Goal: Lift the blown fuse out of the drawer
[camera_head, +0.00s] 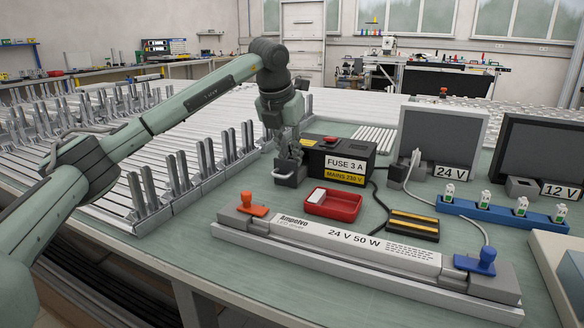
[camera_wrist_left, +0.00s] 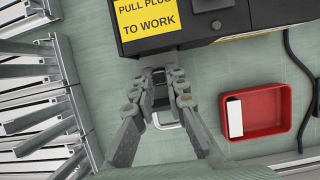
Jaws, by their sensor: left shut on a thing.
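The fuse drawer (camera_head: 291,173) is pulled out of the front of the black fuse box (camera_head: 345,158), labelled "FUSE 3 A". It also shows in the left wrist view, with its pale loop handle (camera_wrist_left: 166,124) toward the near side. My left gripper (camera_head: 290,152) comes down from above, its fingertips at the drawer close to the box front. In the left wrist view the fingers (camera_wrist_left: 163,76) are close together over the dark drawer, shut on the blown fuse, which they mostly hide. I cannot tell whether it is clear of the drawer. My right gripper is not in view.
A red tray (camera_head: 347,209) with a white piece (camera_wrist_left: 235,118) stands right of the drawer. A long lamp driver (camera_head: 330,240) lies in front. Metal racks (camera_head: 190,175) stand to the left. Green mat is bare around the drawer's front.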

